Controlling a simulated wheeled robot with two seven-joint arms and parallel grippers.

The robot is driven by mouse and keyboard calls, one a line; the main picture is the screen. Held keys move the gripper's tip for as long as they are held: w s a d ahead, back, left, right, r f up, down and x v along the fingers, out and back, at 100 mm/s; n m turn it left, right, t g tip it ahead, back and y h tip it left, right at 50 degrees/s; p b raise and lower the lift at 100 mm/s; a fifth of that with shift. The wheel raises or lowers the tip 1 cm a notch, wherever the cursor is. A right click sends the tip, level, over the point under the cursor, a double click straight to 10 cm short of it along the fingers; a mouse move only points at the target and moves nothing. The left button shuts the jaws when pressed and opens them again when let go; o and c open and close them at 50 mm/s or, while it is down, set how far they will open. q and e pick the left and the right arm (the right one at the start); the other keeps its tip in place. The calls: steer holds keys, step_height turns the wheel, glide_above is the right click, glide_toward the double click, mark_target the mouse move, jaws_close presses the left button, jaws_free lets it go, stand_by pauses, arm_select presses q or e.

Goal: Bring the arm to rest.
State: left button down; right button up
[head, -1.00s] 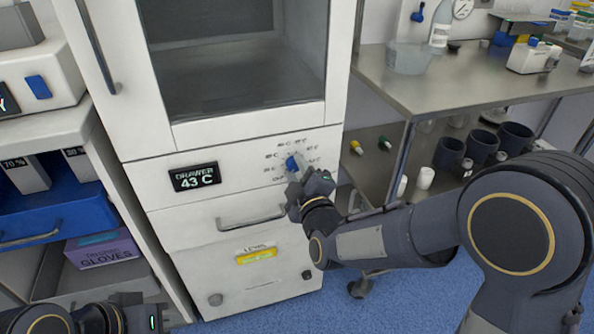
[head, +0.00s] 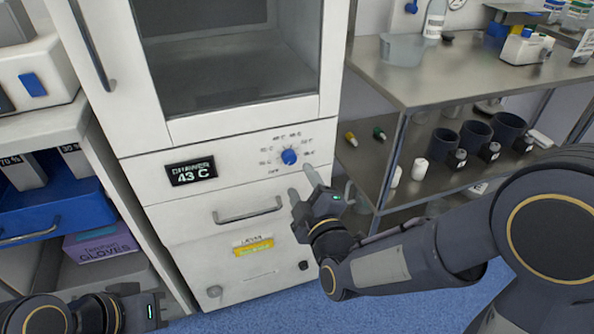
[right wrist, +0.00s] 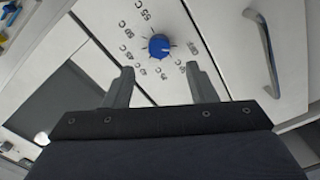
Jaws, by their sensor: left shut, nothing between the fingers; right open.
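The blue dial knob (head: 289,157) sits on the white cabinet's front panel, ringed by temperature marks. A display (head: 192,171) left of it reads "DRAWER 43 C". My right gripper (head: 310,190) is open and empty, below and to the right of the knob and apart from it. In the right wrist view the knob (right wrist: 159,46) shows beyond the two spread fingers (right wrist: 160,72), with nothing between them. My left gripper (head: 160,309) is shut at the bottom left, partly cut off by the frame's lower edge, and holds nothing.
A drawer handle (head: 248,212) crosses the cabinet front below the knob. A steel shelf unit (head: 440,75) with dark cups (head: 476,135) stands to the right, close to my right arm. A blue drawer (head: 50,205) and a glove box (head: 100,243) are at the left. Blue floor shows below.

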steer(key=shift+s+d, duration=0.15)
steer(key=shift+s, duration=0.2)
steer(key=s+d+m+g, duration=0.45)
steer(key=d+m, duration=0.35)
steer(key=d, duration=0.2)
steer(key=s+d+f+m+g+h, duration=0.1)
steer(key=s+d+f+m+g, duration=0.25)
steer(key=s, duration=0.55)
steer(key=s+d+m+g+h, duration=0.1)
steer(key=s+d+m+g, duration=0.2)
steer(key=s+d+m, duration=0.4)
step_height(320, 180, up, 31)
steer(key=s+a+n+p, duration=0.1)
steer(key=s+a+p, duration=0.1)
steer(key=p, duration=2.9)
steer(key=shift+f+g, duration=0.2)
steer(key=shift+g, duration=0.1)
